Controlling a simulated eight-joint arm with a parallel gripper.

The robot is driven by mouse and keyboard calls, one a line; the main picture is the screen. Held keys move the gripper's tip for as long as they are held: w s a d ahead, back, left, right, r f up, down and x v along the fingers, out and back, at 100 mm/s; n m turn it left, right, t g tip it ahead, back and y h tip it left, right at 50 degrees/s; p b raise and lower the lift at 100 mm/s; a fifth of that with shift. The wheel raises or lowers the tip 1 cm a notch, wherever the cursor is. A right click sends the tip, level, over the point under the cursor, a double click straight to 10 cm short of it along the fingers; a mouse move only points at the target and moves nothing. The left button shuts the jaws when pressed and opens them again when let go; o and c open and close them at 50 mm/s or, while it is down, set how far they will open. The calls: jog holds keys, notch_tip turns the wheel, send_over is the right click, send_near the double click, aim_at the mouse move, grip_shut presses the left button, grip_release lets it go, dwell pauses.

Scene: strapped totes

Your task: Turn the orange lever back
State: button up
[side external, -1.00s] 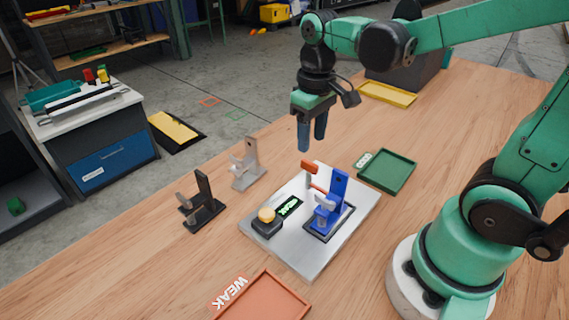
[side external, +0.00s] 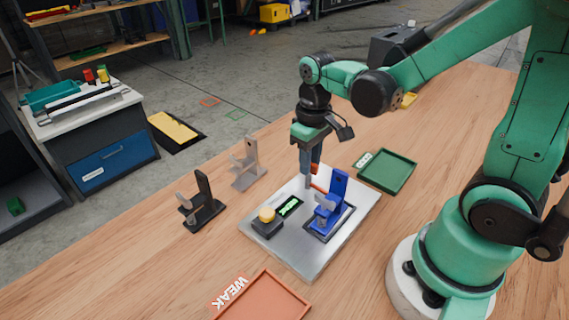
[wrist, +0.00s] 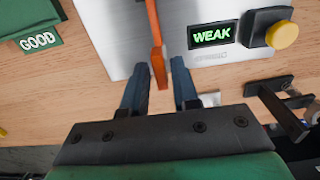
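The orange lever (wrist: 153,35) rises from the blue clamp fixture (side external: 329,206) on the silver plate (side external: 288,255). In the side view the lever (side external: 317,169) is partly hidden by my gripper (side external: 309,184). In the wrist view my gripper (wrist: 159,68) is open, with one blue finger on each side of the lever's end. Gaps show between the lever and both fingers, so it is not gripped. A small display (wrist: 211,34) on the plate reads WEAK in green.
A black box with a yellow button (side external: 267,214) sits on the plate. A black clamp (side external: 204,205) and a grey clamp (side external: 247,165) stand left of it. A green GOOD tray (side external: 389,172) lies behind right, an orange WEAK tray (side external: 262,302) in front.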

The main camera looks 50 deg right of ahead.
grip_shut()
dwell(1.2)
